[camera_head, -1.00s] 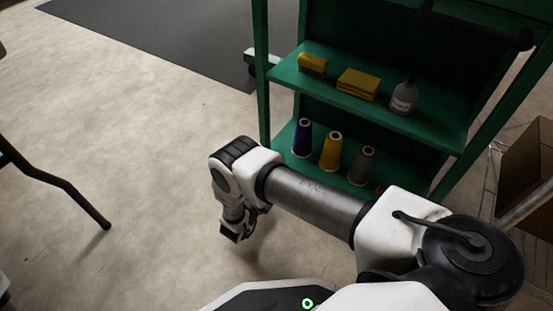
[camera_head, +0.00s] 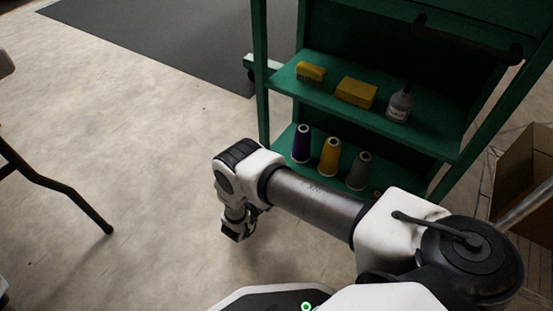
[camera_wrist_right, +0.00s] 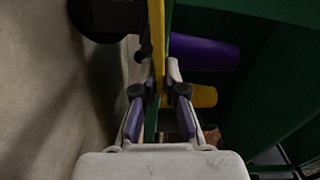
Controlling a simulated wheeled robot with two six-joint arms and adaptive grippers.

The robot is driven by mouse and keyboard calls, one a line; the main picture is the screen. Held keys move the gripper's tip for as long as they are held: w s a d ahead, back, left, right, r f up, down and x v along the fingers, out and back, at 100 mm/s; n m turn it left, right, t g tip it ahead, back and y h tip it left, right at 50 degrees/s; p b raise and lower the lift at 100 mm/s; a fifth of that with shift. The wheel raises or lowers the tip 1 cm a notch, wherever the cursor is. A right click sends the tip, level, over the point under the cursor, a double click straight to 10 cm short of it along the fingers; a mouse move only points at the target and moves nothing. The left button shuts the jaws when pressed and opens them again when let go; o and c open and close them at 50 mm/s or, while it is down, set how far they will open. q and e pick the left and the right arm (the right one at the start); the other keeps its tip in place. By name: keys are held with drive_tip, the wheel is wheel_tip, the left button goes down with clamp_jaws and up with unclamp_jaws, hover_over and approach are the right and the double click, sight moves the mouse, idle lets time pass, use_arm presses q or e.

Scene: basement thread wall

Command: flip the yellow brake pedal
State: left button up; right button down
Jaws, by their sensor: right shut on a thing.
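My right gripper (camera_wrist_right: 159,92) is shut on a thin yellow strip, which I take to be the yellow brake pedal (camera_wrist_right: 157,45). It runs upward between the two fingertips in the right wrist view, seen nearly edge-on. In the head view the right gripper (camera_head: 238,230) points down near the floor, left of the green cart (camera_head: 262,110). The pedal cannot be made out in the head view. My left gripper is not in view.
Spools, including a purple one (camera_head: 301,145), stand on the cart's lower shelf. A brush (camera_head: 310,73), yellow block (camera_head: 356,92) and bottle (camera_head: 400,105) are above. A cardboard box (camera_head: 525,180) is at right, a dark chair leg (camera_head: 60,185) at left.

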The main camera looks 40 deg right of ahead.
drive_tip(key=shift+w+r+n, duration=0.1)
drive_tip(key=shift+r+n, duration=0.05)
drive_tip(key=shift+n, duration=0.45)
drive_tip(key=c, duration=1.2)
unclamp_jaws()
drive_tip(key=shift+c, duration=0.2)
drive_tip(key=v, duration=0.7)
drive_tip(key=shift+a, duration=0.3)
